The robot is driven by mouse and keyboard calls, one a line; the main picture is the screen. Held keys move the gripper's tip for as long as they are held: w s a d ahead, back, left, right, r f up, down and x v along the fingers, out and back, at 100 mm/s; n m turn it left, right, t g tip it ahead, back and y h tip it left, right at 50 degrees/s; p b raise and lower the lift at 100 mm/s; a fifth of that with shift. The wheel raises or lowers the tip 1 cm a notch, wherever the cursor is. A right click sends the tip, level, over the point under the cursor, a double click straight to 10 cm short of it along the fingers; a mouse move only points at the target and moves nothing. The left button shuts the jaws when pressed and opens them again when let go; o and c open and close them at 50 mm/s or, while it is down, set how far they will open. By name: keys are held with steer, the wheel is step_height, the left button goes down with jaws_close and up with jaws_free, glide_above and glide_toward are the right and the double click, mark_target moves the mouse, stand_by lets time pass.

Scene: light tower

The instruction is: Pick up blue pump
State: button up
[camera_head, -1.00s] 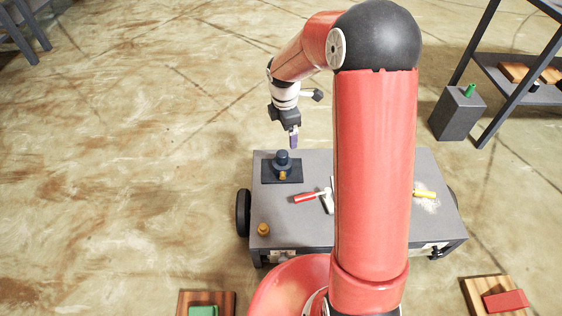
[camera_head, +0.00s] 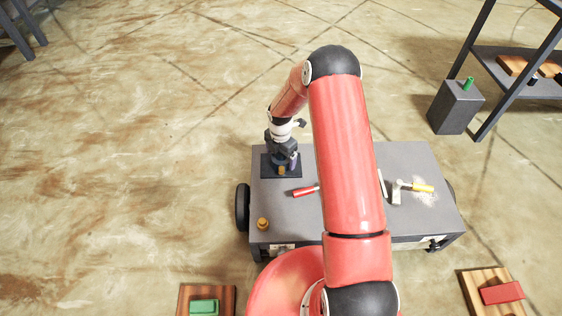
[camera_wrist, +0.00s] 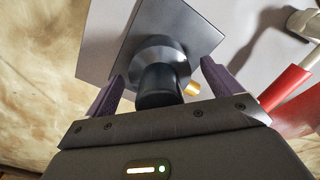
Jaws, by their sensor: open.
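The blue pump stands on a dark square plate (camera_head: 268,173) at the left end of the grey cart top. My gripper (camera_wrist: 158,88) is open, with a gap visible on both sides of the pump. A brass outlet (camera_wrist: 192,88) sticks out near the right finger.
The grey cart top (camera_head: 290,215) also carries a red-handled tool (camera_head: 304,191), a yellow-handled tool (camera_head: 423,188) and a small brass piece (camera_head: 262,223). A dark box (camera_head: 455,107) and a shelf stand at the right. The red-handled tool lies to the pump's right.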

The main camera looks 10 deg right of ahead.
steer(key=shift+f, duration=0.3)
steer(key=shift+c, duration=0.4)
steer(key=c, duration=1.7)
steer(key=shift+w+r, duration=0.1)
steer(key=shift+c, duration=0.8)
